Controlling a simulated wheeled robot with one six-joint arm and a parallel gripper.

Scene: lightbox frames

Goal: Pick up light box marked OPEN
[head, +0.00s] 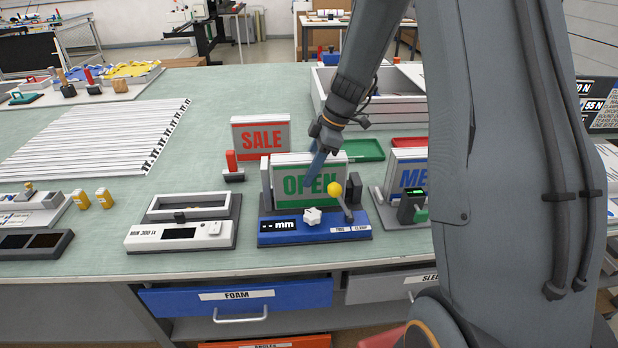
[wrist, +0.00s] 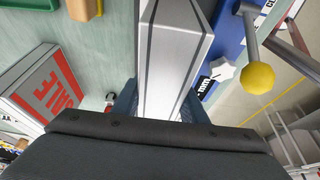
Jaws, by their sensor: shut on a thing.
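The light box marked OPEN (head: 295,183) has a white face with green letters and stands upright in a blue clamp fixture (head: 270,237) with a small display. My gripper (head: 318,160) is at the top edge of this box, shut on it. In the wrist view the box's pale top edge (wrist: 174,60) runs between the fingers of my gripper (wrist: 160,105). The fixture's yellow-knobbed lever (head: 334,189) and white star knob (head: 312,216) are in front of the box. My fingertips are partly hidden.
A SALE light box (head: 261,135) stands behind, and another lettered box (head: 406,170) is at the right, partly behind my arm. A white and grey device (head: 180,235) is at the left. A grey tray (head: 393,108) lies behind. Green mat is clear at back centre.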

